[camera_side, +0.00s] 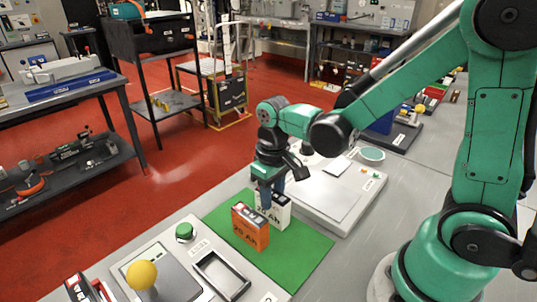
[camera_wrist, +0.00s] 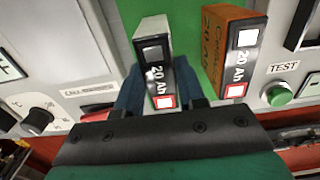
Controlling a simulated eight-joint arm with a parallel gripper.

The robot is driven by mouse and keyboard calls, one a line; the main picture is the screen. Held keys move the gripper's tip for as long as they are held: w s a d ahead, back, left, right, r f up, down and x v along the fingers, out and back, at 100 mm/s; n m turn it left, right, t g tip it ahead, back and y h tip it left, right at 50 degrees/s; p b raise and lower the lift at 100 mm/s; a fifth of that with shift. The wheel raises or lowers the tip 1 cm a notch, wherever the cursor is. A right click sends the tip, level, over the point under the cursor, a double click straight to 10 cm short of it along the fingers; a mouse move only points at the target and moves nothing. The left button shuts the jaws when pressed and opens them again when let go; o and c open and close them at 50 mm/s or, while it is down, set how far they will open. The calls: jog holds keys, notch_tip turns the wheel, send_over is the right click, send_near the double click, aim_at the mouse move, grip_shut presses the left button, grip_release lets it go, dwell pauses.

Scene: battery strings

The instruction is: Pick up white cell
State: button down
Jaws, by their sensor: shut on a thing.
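The white cell (camera_side: 281,212) stands upright on or just above the green mat, behind the orange cell (camera_side: 249,229); I cannot tell whether its base touches the mat. My gripper (camera_side: 271,196) reaches down from above, shut on the white cell. In the wrist view the white cell (camera_wrist: 154,62), with a dark top strip marked 20 Ah, sits between the two blue fingers of my gripper (camera_wrist: 158,92). The orange cell (camera_wrist: 226,45) is close on the right there, apart from the fingers.
The green mat (camera_side: 306,258) has bare room at the right. A tester panel with a green button (camera_side: 184,231) and yellow knob (camera_side: 142,274) stands at left front, beside an empty dark-rimmed frame (camera_side: 221,276). A pale flat-topped unit (camera_side: 325,196) lies behind the mat.

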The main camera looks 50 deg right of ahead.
aim_at(273, 193)
jog(key=shift+r, duration=2.4)
